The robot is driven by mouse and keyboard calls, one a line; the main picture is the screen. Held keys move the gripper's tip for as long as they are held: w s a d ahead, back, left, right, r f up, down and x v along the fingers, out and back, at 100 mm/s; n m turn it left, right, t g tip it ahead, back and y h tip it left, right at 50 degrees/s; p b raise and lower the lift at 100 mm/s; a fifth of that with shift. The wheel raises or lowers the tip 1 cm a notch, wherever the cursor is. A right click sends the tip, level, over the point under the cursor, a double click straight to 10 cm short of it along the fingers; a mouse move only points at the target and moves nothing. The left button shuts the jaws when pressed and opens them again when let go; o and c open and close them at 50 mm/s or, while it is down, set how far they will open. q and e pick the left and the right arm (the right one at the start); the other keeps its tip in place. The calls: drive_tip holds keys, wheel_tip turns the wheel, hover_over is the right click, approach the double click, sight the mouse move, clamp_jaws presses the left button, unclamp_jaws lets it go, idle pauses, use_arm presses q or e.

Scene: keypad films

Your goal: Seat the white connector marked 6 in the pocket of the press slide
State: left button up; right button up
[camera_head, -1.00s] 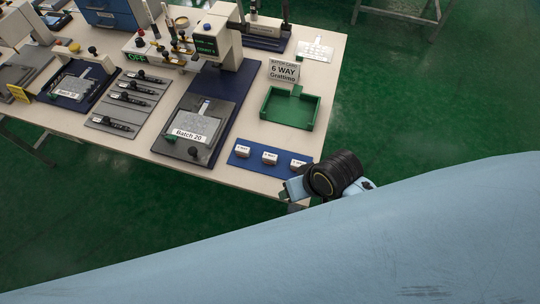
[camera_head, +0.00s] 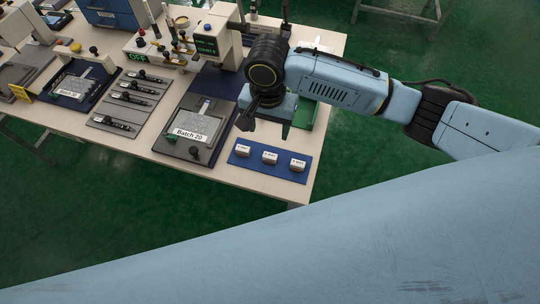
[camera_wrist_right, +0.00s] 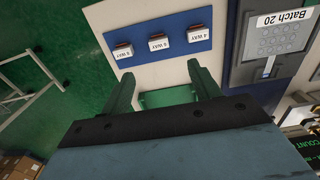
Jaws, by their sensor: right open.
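Three small white connectors with printed labels sit in a row on a blue mat (camera_head: 242,160). The middle connector (camera_head: 269,158) seems to be the one marked 6, but the print is too small to be sure; it also shows in the wrist view (camera_wrist_right: 158,43). The press slide (camera_head: 188,132) is a grey plate labelled Batch 20, left of the mat, and partly shows in the wrist view (camera_wrist_right: 281,44). Its pocket is not clear. My right gripper (camera_head: 265,122) is open and empty, above and behind the mat; its fingers are apart in the wrist view (camera_wrist_right: 162,88). My left gripper is out of view.
A green tray (camera_head: 304,114) lies partly hidden behind my right arm. The press head (camera_head: 217,30) stands behind the slide. A rack (camera_head: 127,97) of dark tools and another fixture (camera_head: 72,86) lie to the left. The table's front edge is clear.

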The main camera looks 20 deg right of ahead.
drive_tip(key=b, duration=0.1)
hover_over(270, 155)
wheel_tip(270, 155, down, 8)
drive_tip(key=shift+a+r, duration=0.15)
drive_tip(key=shift+r, duration=0.1)
wheel_tip(270, 155, down, 5)
drive_tip(key=shift+b, duration=0.4)
drive_tip(key=c, duration=1.1)
drive_tip(key=shift+o, duration=0.2)
drive_tip(key=shift+r, duration=0.1)
